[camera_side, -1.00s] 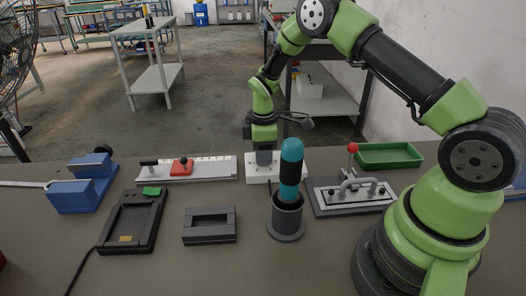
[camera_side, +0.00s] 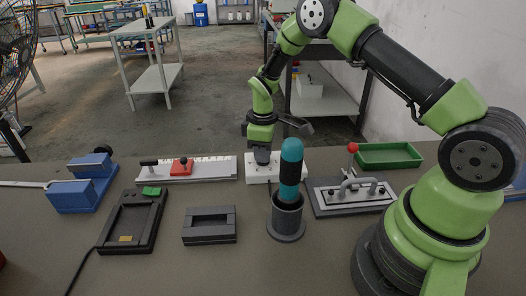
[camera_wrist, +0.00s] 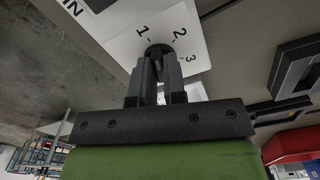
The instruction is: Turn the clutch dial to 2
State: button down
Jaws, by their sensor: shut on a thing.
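The clutch dial (camera_wrist: 158,50) is a dark round knob on a white plate marked 1, 2 and 3 (camera_wrist: 162,33). In the wrist view the marks fan out around its far side. My gripper (camera_wrist: 157,62) is shut on the dial, with a finger on each side. Which mark the dial points at cannot be told, as the fingers cover much of it. In the side view my gripper (camera_side: 262,160) reaches down at a slight tilt to the white plate (camera_side: 258,174) behind the teal-topped driver; the dial itself is hidden there.
The teal and black driver (camera_side: 290,170) stands upright in a grey holder (camera_side: 286,222) just in front of my gripper. A clamp plate with a red-knobbed lever (camera_side: 353,148) is to the right. A strip with a red slider (camera_side: 182,167) is to the left.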

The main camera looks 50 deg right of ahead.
jog(key=m, duration=0.4)
jog(key=shift+m, duration=2.2)
jog(key=c, duration=1.2)
grip_release()
jog(key=shift+r, duration=0.1)
notch_tip(320, 180, up, 10)
jog(key=shift+f, duration=0.1)
